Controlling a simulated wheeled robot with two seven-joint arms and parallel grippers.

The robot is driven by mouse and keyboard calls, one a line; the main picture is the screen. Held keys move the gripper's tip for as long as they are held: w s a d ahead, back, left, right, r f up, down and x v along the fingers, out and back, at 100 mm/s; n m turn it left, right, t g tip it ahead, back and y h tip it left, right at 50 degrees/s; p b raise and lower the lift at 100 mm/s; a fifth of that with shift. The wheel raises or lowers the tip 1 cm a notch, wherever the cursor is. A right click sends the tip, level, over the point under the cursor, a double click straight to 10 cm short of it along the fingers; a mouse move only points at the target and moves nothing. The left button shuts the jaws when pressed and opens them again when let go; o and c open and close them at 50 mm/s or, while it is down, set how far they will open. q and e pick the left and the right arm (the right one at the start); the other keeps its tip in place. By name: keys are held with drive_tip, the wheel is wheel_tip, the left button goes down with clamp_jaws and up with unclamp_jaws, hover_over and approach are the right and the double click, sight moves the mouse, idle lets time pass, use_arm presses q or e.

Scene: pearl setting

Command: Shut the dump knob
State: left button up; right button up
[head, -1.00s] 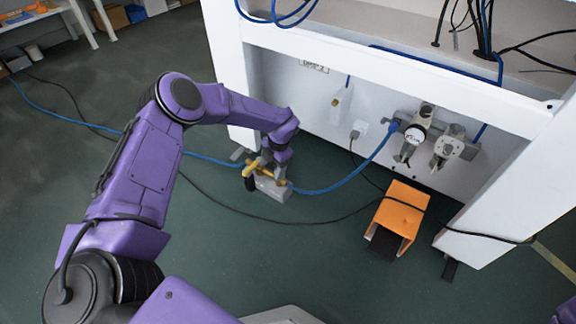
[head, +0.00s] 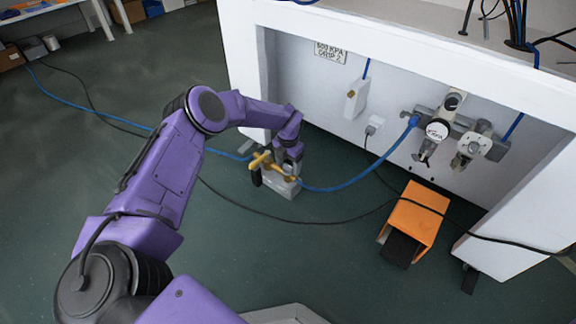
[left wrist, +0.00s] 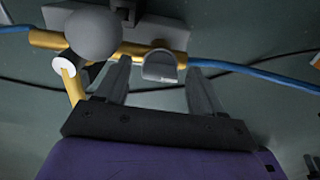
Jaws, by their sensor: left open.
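A brass pipe fitting (head: 264,161) on a grey block (head: 281,184) stands on the floor in the head view, joined to a blue hose. The left wrist view shows its brass pipe (left wrist: 45,40), a round dark grey knob (left wrist: 93,33) at left, and a smaller grey flat-faced knob (left wrist: 160,66). No label shows which is the dump knob. My left gripper (head: 288,167) is above the fitting, fingers pointing down. In the left wrist view its open fingers (left wrist: 160,78) stand either side of the smaller knob; contact cannot be told. My right gripper is not in view.
The white bench frame (head: 245,80) stands behind, with regulators (head: 440,130) on its back panel. An orange pedal cover (head: 415,215) sits to the right. A blue hose (head: 350,183) and a black cable (head: 320,222) cross the dark green floor, which is otherwise clear in front.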

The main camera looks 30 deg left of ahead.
use_arm(q)
drive_tip(key=c, duration=1.1)
drive_tip(key=shift+o, duration=0.2)
drive_tip(key=shift+n, duration=0.3)
drive_tip(key=n, duration=0.3)
drive_tip(key=shift+n, duration=0.4)
drive_tip(key=n, duration=0.4)
drive_tip(key=shift+n, duration=0.3)
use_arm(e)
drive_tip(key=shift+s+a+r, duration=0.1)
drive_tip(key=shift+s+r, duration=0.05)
use_arm(q)
drive_tip(key=n, duration=0.5)
drive_tip(key=shift+p, duration=0.35)
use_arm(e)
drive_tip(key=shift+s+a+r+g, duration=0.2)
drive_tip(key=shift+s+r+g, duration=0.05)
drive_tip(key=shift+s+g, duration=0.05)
use_arm(q)
drive_tip(key=shift+n, duration=2)
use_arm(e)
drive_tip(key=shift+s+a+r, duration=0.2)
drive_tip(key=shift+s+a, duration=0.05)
